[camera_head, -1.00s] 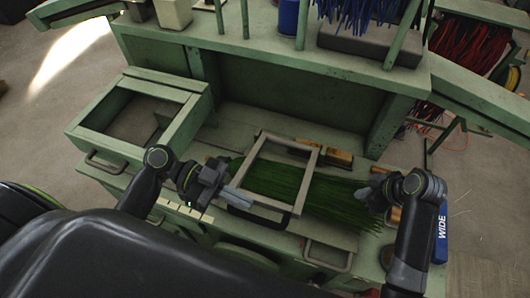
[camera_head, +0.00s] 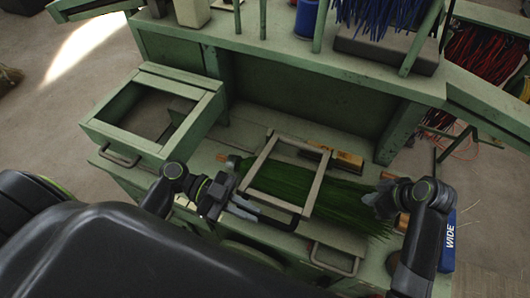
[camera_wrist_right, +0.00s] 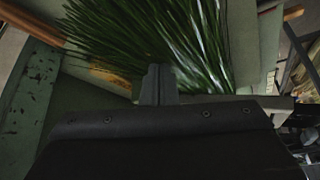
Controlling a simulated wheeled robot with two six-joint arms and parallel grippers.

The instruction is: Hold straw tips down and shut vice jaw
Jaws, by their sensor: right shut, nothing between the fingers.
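The green straw bundle (camera_head: 335,195) lies on the green workbench, running through the pale rectangular vice frame (camera_head: 316,185). Its tips fan out to the right and also show in the right wrist view (camera_wrist_right: 195,40). My right gripper (camera_head: 380,196) is over the tips at the bundle's right end. Its fingers (camera_wrist_right: 158,84) are shut and empty, close against the straw; contact is unclear. My left gripper (camera_head: 228,203) is at the frame's front left corner, beside the dark handle bar (camera_head: 265,220). Whether its fingers are apart or hold the bar cannot be made out.
An open green drawer (camera_head: 150,110) stands at the left. A wooden block (camera_head: 348,160) lies behind the bundle. A blue box marked WIDE (camera_head: 447,240) is beside my right arm. A shelf with blue bristles (camera_head: 375,18) runs along the back.

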